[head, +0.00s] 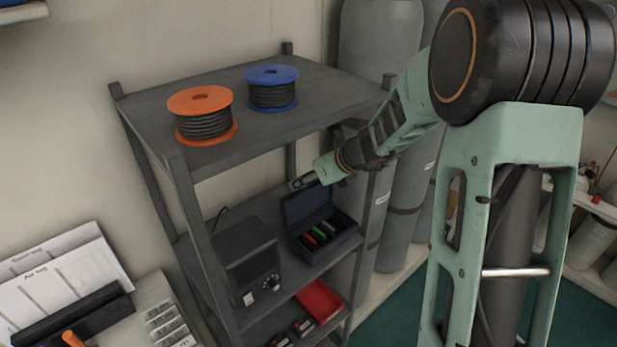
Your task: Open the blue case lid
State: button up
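The dark blue case (332,247) sits on the middle shelf of the grey rack, right of a dark box-shaped unit. Its lid (307,207) stands raised at the back, so the inside shows. Several small red, green and grey items stand in the case. My gripper (299,184) reaches in from the right, just above the lid's top edge. It looks close to the lid, but I cannot tell if they touch. The fingers are small and seen from the side, so their opening is unclear.
The rack's top shelf (330,88) is above my gripper and holds an orange spool (203,117) and a blue spool (272,90). The dark unit (243,262) stands left of the case. A red tray (320,301) is on the shelf below. Grey cylinders (403,215) stand behind, to the right.

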jog(key=shift+w+d+r, duration=0.15)
jog(key=shift+w+r, duration=0.1)
jog(key=shift+r, duration=0.1)
jog(key=o, duration=1.3)
jog(key=shift+c, duration=0.2)
jog(key=shift+o, duration=0.9)
jog(key=shift+s+f, duration=0.1)
jog(key=shift+s, duration=0.05)
jog(key=s+d+r, duration=0.3)
jog(key=s+d, duration=0.6)
jog(key=s, duration=0.3)
jog(key=shift+s+r, duration=0.3)
jog(key=shift+s, duration=0.05)
